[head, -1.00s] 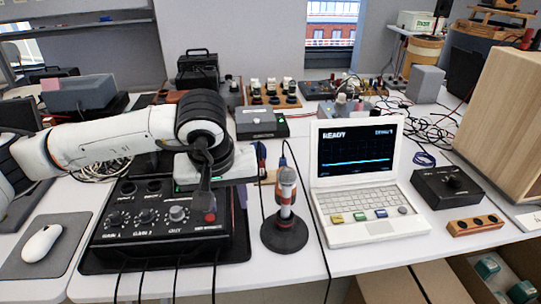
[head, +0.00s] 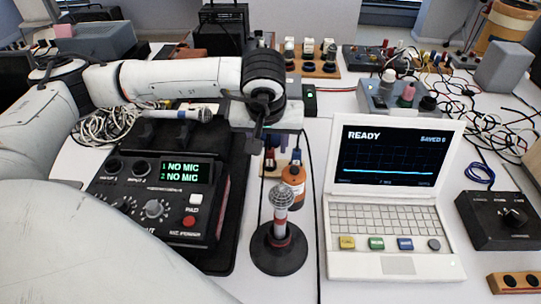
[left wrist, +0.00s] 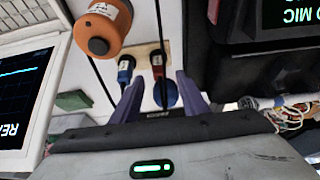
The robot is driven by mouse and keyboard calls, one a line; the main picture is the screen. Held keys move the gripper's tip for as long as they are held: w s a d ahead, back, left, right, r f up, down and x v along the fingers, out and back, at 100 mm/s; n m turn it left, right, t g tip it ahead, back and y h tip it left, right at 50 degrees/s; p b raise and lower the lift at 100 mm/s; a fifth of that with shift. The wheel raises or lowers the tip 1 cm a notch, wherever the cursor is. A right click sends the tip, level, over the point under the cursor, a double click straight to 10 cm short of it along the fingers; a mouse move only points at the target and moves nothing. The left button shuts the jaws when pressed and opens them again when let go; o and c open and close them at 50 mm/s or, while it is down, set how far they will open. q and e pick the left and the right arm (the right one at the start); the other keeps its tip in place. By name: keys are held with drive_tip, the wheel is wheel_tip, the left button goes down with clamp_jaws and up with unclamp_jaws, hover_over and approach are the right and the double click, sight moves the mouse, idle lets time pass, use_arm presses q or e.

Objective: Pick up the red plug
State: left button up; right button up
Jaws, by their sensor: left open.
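The red plug (left wrist: 157,62) shows in the left wrist view, standing in a small wooden holder (left wrist: 142,53) beside a blue plug (left wrist: 125,68). My left gripper (left wrist: 158,80) is open and empty, its two purple fingers pointing toward the holder, with the red plug in line with the gap between them. A blue rounded thing shows between the fingers, partly hidden. In the head view my left gripper (head: 257,140) hangs above the strip between the mixer and the laptop, and the plugs there are small and mostly hidden. My right gripper is not in view.
An orange bottle (head: 293,182) stands close to the holder, with a microphone on a round base (head: 279,250) in front. The black mixer (head: 150,203) is left and the white laptop (head: 395,195) right. Black cables run along the strip between them.

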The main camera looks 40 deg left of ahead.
sight(270, 150)
use_arm(q)
drive_tip(key=x, duration=0.4)
drive_tip(key=shift+f, duration=0.4)
clamp_jaws()
drive_tip(key=shift+r, duration=0.1)
